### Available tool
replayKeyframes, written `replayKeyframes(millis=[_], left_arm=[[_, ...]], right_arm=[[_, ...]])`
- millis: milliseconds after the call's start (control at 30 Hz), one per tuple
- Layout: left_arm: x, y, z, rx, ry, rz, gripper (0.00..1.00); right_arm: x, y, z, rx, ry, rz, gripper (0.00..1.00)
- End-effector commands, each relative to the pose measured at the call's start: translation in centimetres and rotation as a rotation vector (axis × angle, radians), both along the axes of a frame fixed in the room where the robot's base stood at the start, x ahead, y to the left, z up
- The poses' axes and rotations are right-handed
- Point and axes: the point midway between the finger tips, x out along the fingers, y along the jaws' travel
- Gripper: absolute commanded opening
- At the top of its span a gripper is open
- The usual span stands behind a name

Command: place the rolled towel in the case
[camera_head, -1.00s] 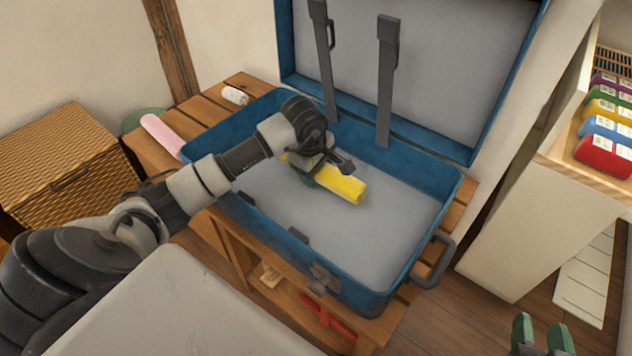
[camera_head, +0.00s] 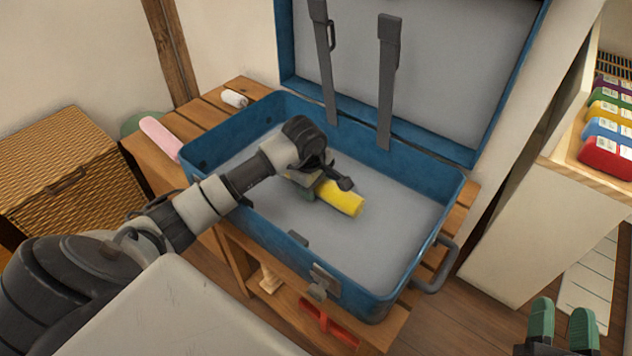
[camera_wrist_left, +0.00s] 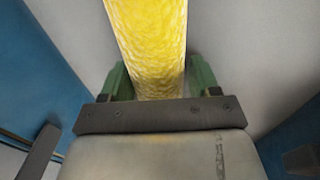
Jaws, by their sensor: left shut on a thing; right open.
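The rolled towel (camera_head: 341,197) is a yellow cylinder inside the open blue case (camera_head: 440,215), low over its grey floor. I cannot tell for sure whether it touches the floor. My left gripper (camera_head: 318,190) reaches down into the case and is shut on the towel, hiding its near-left end. In the left wrist view the towel (camera_wrist_left: 152,45) runs up from between the green fingers (camera_wrist_left: 155,85). My right gripper (camera_head: 562,325) is open and empty at the bottom right, outside the case.
The case stands on a slatted wooden bench (camera_head: 235,112), its lid (camera_head: 440,70) upright with two straps. A pink roll (camera_head: 160,137) and a small white roll (camera_head: 234,98) lie left of it. A wicker chest (camera_head: 60,180) is at left, a shelf with coloured items (camera_head: 605,155) at right.

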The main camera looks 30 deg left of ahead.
Motion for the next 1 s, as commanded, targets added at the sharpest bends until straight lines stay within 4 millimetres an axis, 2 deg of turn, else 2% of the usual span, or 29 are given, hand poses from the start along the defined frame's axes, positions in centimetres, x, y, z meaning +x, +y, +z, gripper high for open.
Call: replayKeyframes(millis=[33,200,600,767,1000], left_arm=[[0.0,0.0,-0.1,0.000,0.000,0.000,0.63],[0.0,0.0,0.0,0.000,0.000,0.000,0.87],[0.0,0.0,0.3,-0.001,0.000,0.000,0.87],[-0.4,0.1,2.4,0.002,-0.003,-0.001,0.87],[-1.3,0.2,6.3,0.003,-0.002,-0.001,0.87]], right_arm=[[0.0,0.0,0.1,0.004,-0.011,0.000,0.43],[0.0,0.0,0.1,0.002,-0.009,0.000,0.43],[0.1,0.0,-0.3,-0.008,0.032,-0.001,0.43],[0.1,-0.3,-1.9,-0.043,0.164,-0.009,0.43],[-0.6,-1.1,-5.1,-0.108,0.419,-0.025,0.43]])
